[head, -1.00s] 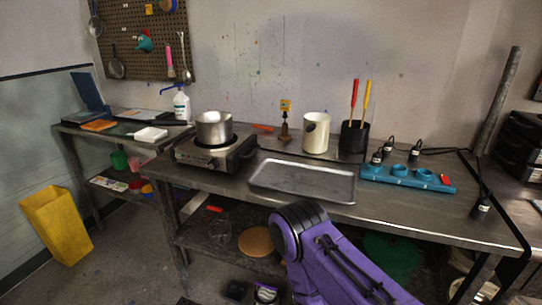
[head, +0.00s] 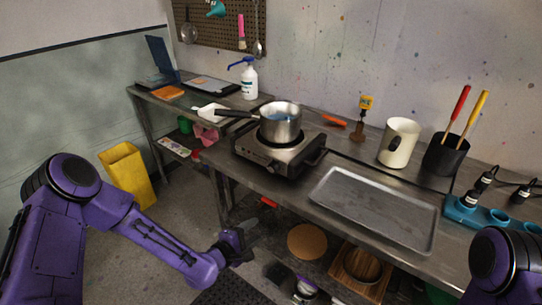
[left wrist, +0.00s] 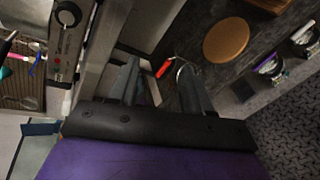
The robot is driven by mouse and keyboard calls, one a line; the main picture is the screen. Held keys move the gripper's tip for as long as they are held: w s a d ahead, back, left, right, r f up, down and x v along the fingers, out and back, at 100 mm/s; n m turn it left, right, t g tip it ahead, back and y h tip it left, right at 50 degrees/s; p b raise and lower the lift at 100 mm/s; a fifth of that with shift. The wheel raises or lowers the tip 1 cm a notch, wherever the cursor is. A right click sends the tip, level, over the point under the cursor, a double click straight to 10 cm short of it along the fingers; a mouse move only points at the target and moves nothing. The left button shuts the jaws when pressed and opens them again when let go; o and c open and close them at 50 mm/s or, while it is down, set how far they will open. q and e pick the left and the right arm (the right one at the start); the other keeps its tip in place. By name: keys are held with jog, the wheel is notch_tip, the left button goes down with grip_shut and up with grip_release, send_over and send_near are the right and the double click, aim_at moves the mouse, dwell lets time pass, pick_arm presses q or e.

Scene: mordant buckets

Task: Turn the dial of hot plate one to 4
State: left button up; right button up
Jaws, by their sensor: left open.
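A hot plate (head: 262,149) stands on the steel bench with a steel pot (head: 281,127) on top. Its dial (head: 272,166) is on the front panel; the dial also shows in the left wrist view (left wrist: 67,14) as a black knob with a light pointer line. I cannot read its setting. My left gripper (head: 250,236) is open and empty, below and in front of the hot plate, apart from it. In the left wrist view its two fingers (left wrist: 157,85) are spread, with the dial off to the upper left. My right gripper is out of view.
A metal tray (head: 378,208) lies right of the hot plate. A white pitcher (head: 399,143) and a black holder with tools (head: 445,157) stand behind it. The bench's front edge lies above my left gripper; a lower shelf holds a round board (head: 307,242).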

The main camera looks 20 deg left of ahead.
aim_at(271, 170)
pick_arm(q)
jog(key=w+a+r+n+t+h+p, duration=0.1)
jog(key=w+r+t, duration=0.15)
jog(key=r, duration=0.35)
jog(key=w+a+r+n+t, duration=0.1)
jog(key=w+a+r, duration=0.1)
jog(key=w+r, duration=0.25)
jog(key=x, duration=0.3)
jog(key=p+x, duration=0.1)
jog(key=x, duration=0.2)
jog(key=p+x, duration=0.1)
jog(key=x, duration=0.2)
jog(key=shift+d, duration=0.4)
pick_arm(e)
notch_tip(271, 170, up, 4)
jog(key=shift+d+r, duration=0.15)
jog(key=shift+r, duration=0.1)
pick_arm(q)
jog(key=c, duration=0.8)
